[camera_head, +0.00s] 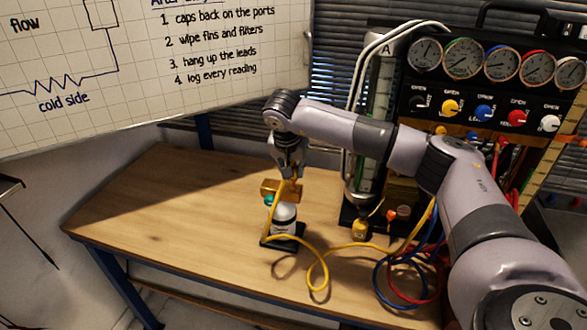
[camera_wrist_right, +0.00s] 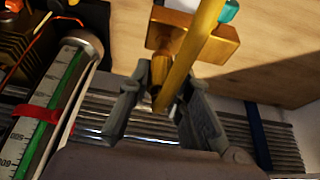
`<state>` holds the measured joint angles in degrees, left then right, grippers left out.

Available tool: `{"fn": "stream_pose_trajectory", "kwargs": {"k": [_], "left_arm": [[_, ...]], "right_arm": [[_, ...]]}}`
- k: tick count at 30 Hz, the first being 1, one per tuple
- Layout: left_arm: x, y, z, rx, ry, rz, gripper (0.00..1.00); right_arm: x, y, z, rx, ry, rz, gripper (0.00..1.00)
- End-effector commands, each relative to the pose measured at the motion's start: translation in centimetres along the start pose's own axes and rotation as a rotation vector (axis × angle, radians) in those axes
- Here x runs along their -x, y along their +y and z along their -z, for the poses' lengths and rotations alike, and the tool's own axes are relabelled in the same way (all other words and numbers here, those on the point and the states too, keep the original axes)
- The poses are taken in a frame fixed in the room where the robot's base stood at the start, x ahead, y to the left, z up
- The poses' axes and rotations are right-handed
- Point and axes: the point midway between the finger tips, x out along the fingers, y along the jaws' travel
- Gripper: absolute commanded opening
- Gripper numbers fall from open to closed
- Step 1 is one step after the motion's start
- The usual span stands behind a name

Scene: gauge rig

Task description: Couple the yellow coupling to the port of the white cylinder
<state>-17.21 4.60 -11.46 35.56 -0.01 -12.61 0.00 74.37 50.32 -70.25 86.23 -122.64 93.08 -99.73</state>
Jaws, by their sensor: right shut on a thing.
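The white cylinder (camera_head: 284,216) stands upright on a small black base on the wooden table. A brass block (camera_head: 281,188) sits on top of it, with a teal cap (camera_head: 268,199) at its left side. The brass block also shows in the right wrist view (camera_wrist_right: 222,46). My right gripper (camera_head: 289,174) points down just above the block, shut on the yellow coupling (camera_wrist_right: 160,92) with its yellow hose (camera_wrist_right: 197,45). The fingers hide much of the coupling, and I cannot tell if it is seated on the port. My left gripper is not in view.
A gauge panel (camera_head: 470,90) with coloured knobs stands at the right. A tall glass column (camera_head: 380,90) stands behind my right arm. Yellow, blue and red hoses loop over the table front. A small yellow fitting (camera_head: 359,230) stands right of the cylinder. The table's left side (camera_head: 160,200) is clear.

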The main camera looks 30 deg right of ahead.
Motion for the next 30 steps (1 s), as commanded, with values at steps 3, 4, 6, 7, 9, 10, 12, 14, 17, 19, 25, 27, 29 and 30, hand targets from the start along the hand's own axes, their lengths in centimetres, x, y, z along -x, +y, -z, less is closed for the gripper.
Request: {"fn": "stream_pose_trajectory", "kwargs": {"k": [3,4,6,7,9,10,12,14,17,19,25,27,29,30], "left_arm": [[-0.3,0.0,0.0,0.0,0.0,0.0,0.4],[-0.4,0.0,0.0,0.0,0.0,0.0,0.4],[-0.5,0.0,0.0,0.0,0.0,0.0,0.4],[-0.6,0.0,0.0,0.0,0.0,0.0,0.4],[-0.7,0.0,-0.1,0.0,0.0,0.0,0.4],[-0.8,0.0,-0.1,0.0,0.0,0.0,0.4],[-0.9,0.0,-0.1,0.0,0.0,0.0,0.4],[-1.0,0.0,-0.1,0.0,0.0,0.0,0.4],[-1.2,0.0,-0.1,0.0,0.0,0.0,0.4],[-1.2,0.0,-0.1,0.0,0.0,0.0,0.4],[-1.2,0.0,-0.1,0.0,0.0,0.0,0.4],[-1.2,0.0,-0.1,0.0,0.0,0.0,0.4],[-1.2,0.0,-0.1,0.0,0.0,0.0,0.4],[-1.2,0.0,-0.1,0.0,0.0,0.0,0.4]], "right_arm": [[-0.5,0.0,-0.2,0.0,0.0,0.0,0.0],[-0.5,0.0,-0.2,0.0,0.0,0.0,0.0],[-0.7,0.0,-0.3,0.0,0.0,0.0,0.0],[-0.8,0.0,-0.3,0.0,0.0,-0.001,0.0],[-1.0,0.0,-0.4,0.0,0.0,-0.001,0.0],[-1.1,0.0,-0.4,0.0,0.0,-0.001,0.0],[-1.3,0.0,-0.5,0.0,0.0,-0.001,0.0],[-1.5,0.0,-0.6,0.0,0.0,-0.001,0.0],[-1.7,0.0,-0.7,0.0,0.0,-0.001,0.0],[-1.8,0.0,-0.7,0.0,0.0,0.0,0.0],[-1.8,0.0,-0.7,0.0,0.0,0.0,0.0],[-1.8,0.0,-0.7,0.0,0.0,0.0,0.0],[-1.8,0.0,-0.7,0.0,0.0,0.0,0.0],[-1.8,0.0,-0.7,0.0,0.0,0.0,0.0]]}}
